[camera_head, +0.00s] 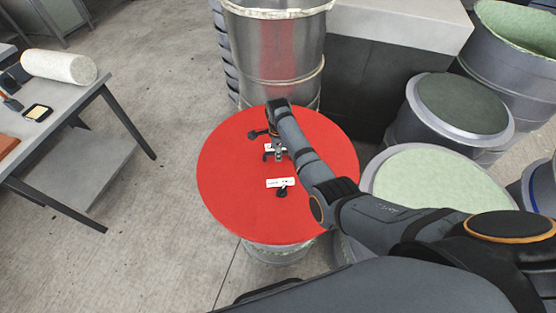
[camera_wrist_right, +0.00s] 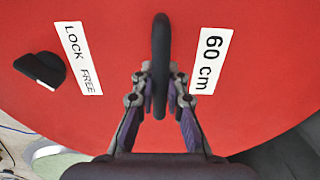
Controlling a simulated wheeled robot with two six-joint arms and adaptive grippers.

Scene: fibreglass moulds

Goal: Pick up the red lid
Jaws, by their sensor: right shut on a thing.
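The red lid (camera_head: 226,168) is a large round disc over a metal drum (camera_head: 272,252) in the middle of the head view. I cannot tell whether it rests on the drum or hangs just above it. In the right wrist view the lid (camera_wrist_right: 255,70) fills most of the picture, with a black handle (camera_wrist_right: 160,50) standing up from it. My right gripper (camera_head: 274,151) is above the lid, and in the wrist view its fingers (camera_wrist_right: 160,78) are shut on the handle from both sides. My left gripper is in neither view.
White labels reading "LOCK FREE" (camera_wrist_right: 78,58) and "60 cm" (camera_wrist_right: 210,60) and a black knob (camera_wrist_right: 42,68) are on the lid. A tall metal drum (camera_head: 275,55) stands behind. Several drums (camera_head: 452,118) crowd the right. A workbench (camera_head: 85,175) is at left, with open floor between.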

